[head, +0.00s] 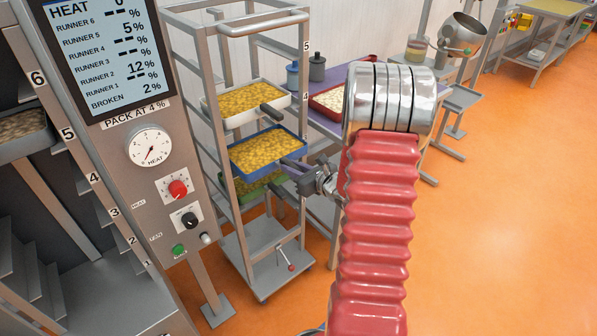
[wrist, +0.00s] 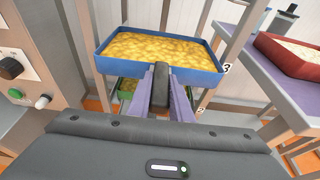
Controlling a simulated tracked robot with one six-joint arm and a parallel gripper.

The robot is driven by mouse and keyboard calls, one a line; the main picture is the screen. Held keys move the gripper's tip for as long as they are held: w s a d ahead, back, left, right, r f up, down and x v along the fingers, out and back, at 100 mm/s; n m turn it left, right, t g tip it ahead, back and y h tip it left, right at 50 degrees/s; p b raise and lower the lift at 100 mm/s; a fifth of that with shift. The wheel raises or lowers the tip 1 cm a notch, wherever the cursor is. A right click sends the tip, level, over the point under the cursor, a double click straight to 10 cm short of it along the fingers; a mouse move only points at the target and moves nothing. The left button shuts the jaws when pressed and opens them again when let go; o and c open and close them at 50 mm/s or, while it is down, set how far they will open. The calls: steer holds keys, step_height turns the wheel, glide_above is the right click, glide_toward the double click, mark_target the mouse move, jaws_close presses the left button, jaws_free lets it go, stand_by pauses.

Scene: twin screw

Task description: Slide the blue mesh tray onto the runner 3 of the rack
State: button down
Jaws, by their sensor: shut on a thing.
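The blue mesh tray (head: 240,165), filled with yellow pieces, is level within the rack (head: 222,110), between a white tray above and a green tray below. In the wrist view the tray (wrist: 190,65) lies between the rack's posts, beside the label 3. Its front end faces me; I cannot tell whether it rests on the runner. My gripper (head: 298,168) is shut on the tray's dark handle, which shows between the purple fingers (wrist: 160,92) in the wrist view. The runner's ledges are mostly hidden by the tray.
The white tray (head: 228,121) is close above, and the green tray (head: 266,186) close below. An oven-like cabinet with a control panel (head: 160,170) stands left. A purple table (head: 375,125) with a red tray (head: 316,108) is behind and right. Orange floor is open at right.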

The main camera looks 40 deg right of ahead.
mark_target(276, 156)
steer(key=shift+w+a, duration=0.15)
steer(key=shift+w, duration=4.25)
steer(key=shift+r, duration=0.1)
steer(key=shift+f, duration=0.4)
steer(key=c, duration=1.5)
jaws_free()
steer(key=shift+c, duration=0.2)
steer(key=shift+s+f, duration=0.1)
steer(key=shift+f, duration=0.05)
steer(key=v, duration=1.3)
steer(key=shift+s+r, duration=0.2)
steer(key=shift+s, duration=0.15)
